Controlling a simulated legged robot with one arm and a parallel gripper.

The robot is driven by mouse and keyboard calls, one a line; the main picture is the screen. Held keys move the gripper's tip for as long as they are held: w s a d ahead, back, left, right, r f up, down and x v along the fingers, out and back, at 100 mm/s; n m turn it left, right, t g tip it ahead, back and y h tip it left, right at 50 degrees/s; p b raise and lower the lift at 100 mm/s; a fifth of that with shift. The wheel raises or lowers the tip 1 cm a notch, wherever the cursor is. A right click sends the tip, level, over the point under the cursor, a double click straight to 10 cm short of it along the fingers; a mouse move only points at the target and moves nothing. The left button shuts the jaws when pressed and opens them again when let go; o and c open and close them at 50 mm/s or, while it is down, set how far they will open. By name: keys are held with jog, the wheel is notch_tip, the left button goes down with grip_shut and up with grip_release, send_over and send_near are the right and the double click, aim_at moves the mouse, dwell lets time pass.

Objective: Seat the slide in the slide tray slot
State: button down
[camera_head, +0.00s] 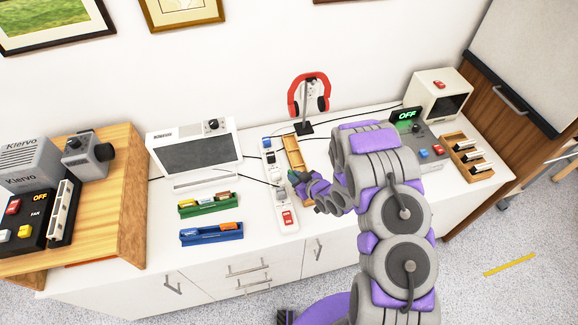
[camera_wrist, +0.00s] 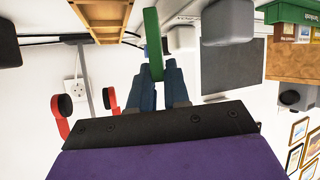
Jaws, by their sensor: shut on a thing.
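My gripper (camera_head: 297,178) is shut on a green flat piece, which I take to be the slide (camera_wrist: 152,42). In the wrist view the piece stands out lengthwise beyond the blue fingertips (camera_wrist: 157,78). In the head view my gripper and arm hide most of it. A narrow wooden tray (camera_head: 287,156), which may be the slide tray, lies on the white counter just behind my gripper. Its edge shows at the top of the wrist view (camera_wrist: 108,36), apart from the held piece in that picture. I cannot make out its slot.
A white power strip (camera_head: 278,187) lies left of my gripper. A red headphone stand (camera_head: 306,128) stands behind the wooden tray. Green (camera_head: 208,207) and blue (camera_head: 212,236) racks lie left. A grey OFF box (camera_head: 428,143) and another wooden tray (camera_head: 466,154) are right. Bare counter (camera_head: 262,228) lies in front.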

jog(key=w, duration=0.5)
jog(key=w+a, duration=0.1)
jog(key=w, duration=0.2)
jog(key=shift+w+f, duration=0.25)
jog(key=shift+f, duration=0.1)
jog(key=a+f, duration=0.1)
jog(key=a+f+b, duration=0.1)
jog(key=a+f, duration=0.1)
jog(key=shift+s+f, duration=0.15)
jog(key=shift+f, duration=0.1)
jog(key=shift+d+f, duration=0.15)
jog(key=shift+f, duration=0.1)
jog(key=shift+d, duration=0.3)
jog(key=c, duration=1.4)
grip_release()
jog(key=shift+d+r, duration=0.15)
jog(key=shift+d, duration=0.5)
jog(key=shift+a+r, duration=0.1)
jog(key=shift+a, duration=0.35)
jog(key=shift+s+r, duration=0.1)
jog(key=shift+s, duration=0.05)
jog(key=v, duration=1)
jog(key=shift+d+p, duration=0.4)
jog(key=shift+d, duration=0.1)
jog(key=shift+s+a+r, duration=0.1)
jog(key=shift+s+r, duration=0.15)
jog(key=shift+s, duration=0.15)
